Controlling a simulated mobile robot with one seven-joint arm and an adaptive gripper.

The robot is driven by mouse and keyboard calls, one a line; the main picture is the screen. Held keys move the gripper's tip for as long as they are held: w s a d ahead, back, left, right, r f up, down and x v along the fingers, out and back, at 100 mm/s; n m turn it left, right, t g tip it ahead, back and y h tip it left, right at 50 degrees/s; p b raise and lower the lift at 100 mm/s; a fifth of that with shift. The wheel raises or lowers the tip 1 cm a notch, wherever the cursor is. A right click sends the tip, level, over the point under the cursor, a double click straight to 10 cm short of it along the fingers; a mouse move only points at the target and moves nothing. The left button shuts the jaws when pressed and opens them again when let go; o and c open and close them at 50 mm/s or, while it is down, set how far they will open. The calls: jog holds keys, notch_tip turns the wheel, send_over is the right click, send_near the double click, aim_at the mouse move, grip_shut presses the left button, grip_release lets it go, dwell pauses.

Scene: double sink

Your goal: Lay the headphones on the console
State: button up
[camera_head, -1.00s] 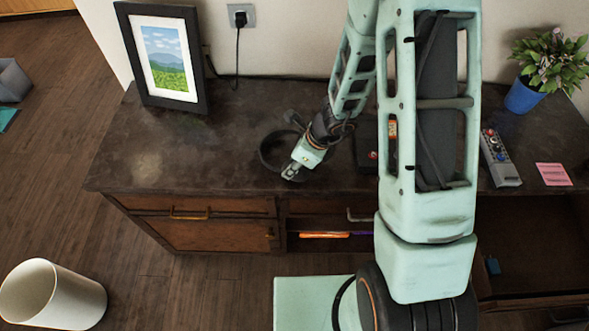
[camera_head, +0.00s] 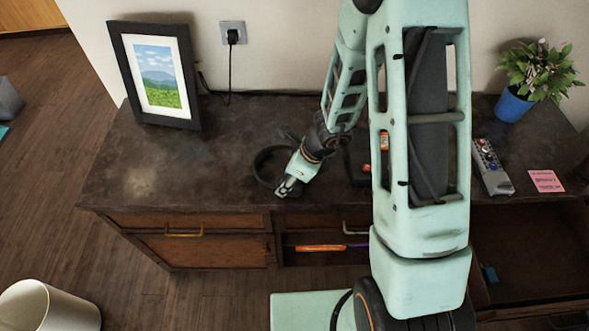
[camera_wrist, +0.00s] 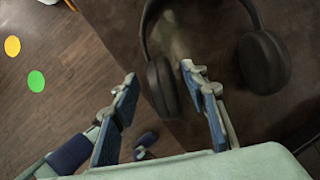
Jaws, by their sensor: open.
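The dark headphones (camera_head: 262,165) lie on top of the dark console (camera_head: 150,165), near its front edge and left of the middle. In the wrist view the headphones (camera_wrist: 264,62) show their curved band at the top and two ear cups. My gripper (camera_head: 289,187) is low over the console at the headphones' front right side. In the wrist view my gripper (camera_wrist: 158,78) is open with blue-padded fingers. One ear cup lies just beside the right finger, between the fingertips' line. Nothing is held. Whether a finger touches the cup, I cannot tell.
A framed picture (camera_head: 158,77) stands at the console's back left. A remote (camera_head: 491,166), a pink note (camera_head: 546,181) and a potted plant (camera_head: 534,84) are on the right. Open compartments lie below the front edge. A white bin (camera_head: 48,308) stands on the floor.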

jog(key=p+v, duration=0.4)
jog(key=v, duration=0.7)
jog(key=shift+r, duration=0.15)
jog(key=shift+d, duration=0.1)
